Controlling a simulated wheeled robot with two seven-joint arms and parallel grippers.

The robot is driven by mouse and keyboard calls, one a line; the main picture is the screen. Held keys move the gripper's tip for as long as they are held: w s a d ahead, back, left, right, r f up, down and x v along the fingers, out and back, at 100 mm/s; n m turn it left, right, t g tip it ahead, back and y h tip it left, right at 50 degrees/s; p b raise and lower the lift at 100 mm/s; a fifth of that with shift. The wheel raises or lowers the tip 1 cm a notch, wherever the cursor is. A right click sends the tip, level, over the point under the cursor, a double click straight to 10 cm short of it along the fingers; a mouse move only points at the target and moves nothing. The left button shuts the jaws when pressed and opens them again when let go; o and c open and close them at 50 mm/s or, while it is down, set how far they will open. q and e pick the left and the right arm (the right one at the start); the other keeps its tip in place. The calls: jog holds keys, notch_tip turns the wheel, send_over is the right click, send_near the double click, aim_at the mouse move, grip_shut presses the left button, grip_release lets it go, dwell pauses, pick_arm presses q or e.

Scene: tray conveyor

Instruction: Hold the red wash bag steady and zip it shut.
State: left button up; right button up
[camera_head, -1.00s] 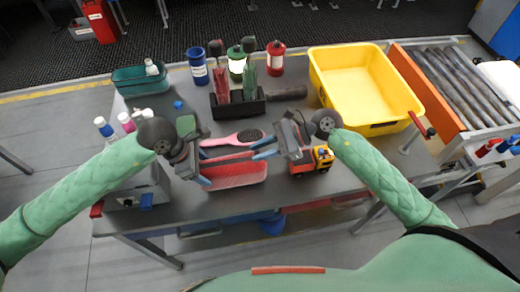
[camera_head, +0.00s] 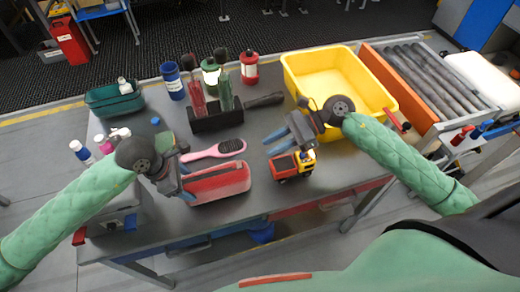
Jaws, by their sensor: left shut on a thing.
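The red wash bag (camera_head: 220,184) lies on the grey table in front of me, long side running left to right. My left gripper (camera_head: 184,190) is at the bag's left end and shut on it, its fingers partly hiding that end. My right gripper (camera_head: 276,142) is apart from the bag, up and to its right, above the table near a toy truck. Its two blue fingers look spread, with nothing between them. The zip and its pull are too small to make out.
A pink hairbrush (camera_head: 214,150) lies just behind the bag. The toy truck (camera_head: 291,166) stands right of it. Behind are a black tool holder (camera_head: 214,121), several bottles, a teal bin (camera_head: 114,100) and a yellow crate (camera_head: 388,98). A roller conveyor (camera_head: 428,78) is at the right.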

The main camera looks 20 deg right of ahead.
jog(key=shift+v, duration=0.95)
pick_arm(q)
jog(key=o, duration=1.4)
